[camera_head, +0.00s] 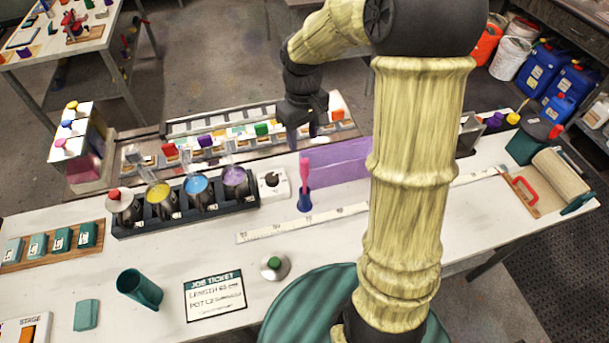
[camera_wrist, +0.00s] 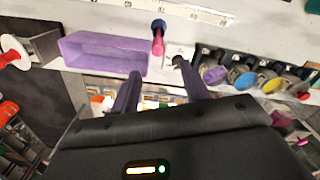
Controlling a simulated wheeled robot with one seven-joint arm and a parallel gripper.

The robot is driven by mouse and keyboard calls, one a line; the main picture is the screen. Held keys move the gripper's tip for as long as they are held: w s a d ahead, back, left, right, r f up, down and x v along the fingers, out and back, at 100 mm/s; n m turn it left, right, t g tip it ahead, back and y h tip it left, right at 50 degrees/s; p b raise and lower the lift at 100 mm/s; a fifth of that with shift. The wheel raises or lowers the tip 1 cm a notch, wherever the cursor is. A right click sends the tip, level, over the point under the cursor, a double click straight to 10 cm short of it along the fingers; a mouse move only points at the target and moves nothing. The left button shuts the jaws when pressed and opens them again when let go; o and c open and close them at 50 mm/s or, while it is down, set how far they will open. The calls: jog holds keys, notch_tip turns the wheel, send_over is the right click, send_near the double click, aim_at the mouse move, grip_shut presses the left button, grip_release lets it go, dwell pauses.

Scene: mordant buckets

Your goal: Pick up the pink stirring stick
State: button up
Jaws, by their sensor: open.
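The pink stirring stick (camera_head: 304,173) stands upright in a small blue holder (camera_head: 304,200) on the white bench, in front of a purple panel. In the wrist view the stick (camera_wrist: 158,43) points down from the blue holder (camera_wrist: 158,24), above the gap between my fingertips. My gripper (camera_head: 303,136) is just behind and above the stick in the head view. In the wrist view my gripper (camera_wrist: 159,68) has its two dark fingers spread apart, with nothing between them. The stick looks clear of both fingers.
A black rack with several pots (camera_head: 187,207) stands left of the stick, with a white dial box (camera_head: 273,183) between. The purple tray (camera_head: 341,161) is close on the right. A long ruler (camera_head: 330,216) lies in front. A job ticket (camera_head: 215,295) lies nearer.

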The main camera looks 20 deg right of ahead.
aim_at(304, 161)
notch_tip(304, 161, down, 9)
jog(key=shift+p, duration=0.9)
jog(key=shift+s+d+f+p, duration=0.1)
jog(key=shift+s+f+p, duration=0.05)
jog(key=shift+f+p, duration=0.4)
jog(key=shift+d+f+p, duration=0.15)
jog(key=shift+f+p, duration=0.45)
jog(key=shift+f, duration=1.45)
grip_shut()
